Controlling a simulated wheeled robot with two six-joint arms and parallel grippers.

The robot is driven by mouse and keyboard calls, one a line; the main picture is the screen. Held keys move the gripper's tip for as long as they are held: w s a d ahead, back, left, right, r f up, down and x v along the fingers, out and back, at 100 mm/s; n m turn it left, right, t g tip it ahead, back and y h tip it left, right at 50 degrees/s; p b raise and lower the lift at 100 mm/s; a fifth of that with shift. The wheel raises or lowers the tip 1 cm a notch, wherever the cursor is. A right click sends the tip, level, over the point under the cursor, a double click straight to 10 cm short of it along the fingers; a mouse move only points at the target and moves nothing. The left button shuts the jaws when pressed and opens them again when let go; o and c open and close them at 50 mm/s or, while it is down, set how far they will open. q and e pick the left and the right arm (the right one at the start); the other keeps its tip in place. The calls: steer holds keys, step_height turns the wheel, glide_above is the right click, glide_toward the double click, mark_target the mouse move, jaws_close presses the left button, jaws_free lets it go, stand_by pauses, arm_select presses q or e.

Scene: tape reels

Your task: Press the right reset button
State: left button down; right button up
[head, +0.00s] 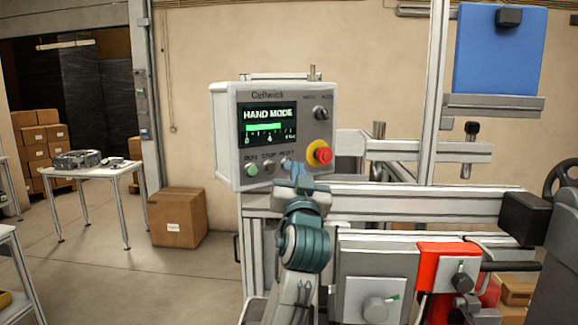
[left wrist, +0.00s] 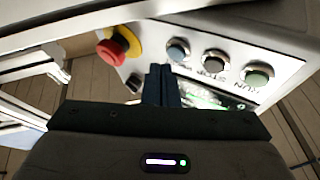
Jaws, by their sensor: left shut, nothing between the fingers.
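A grey control box (head: 226,135) reads "HAND MODE" on its screen (head: 268,124). Its lower row has a green RUN button (head: 251,170), a grey STOP button (head: 268,167) and a blue reset button (head: 286,163). My left gripper (head: 298,170) is shut and empty, just right of and below the blue button. In the left wrist view the picture is turned over; the shut fingertips (left wrist: 160,72) are close beside the blue button (left wrist: 178,50). I cannot tell if they touch it. My right gripper is not in view.
A red mushroom button on a yellow collar (head: 319,153) is close right of my left gripper, with a dark knob (head: 321,113) above it. A metal frame rail (head: 420,200) runs right below the box. A cardboard box (head: 177,217) stands on the floor at left.

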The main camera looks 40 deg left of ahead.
arm_select(q)
steer(key=d, duration=0.1)
steer(key=s+d, duration=0.1)
steer(key=d, duration=0.2)
steer(key=shift+s+d, duration=0.3)
steer(key=shift+s, duration=0.05)
stand_by(0.6)
steer(key=shift+f, duration=0.1)
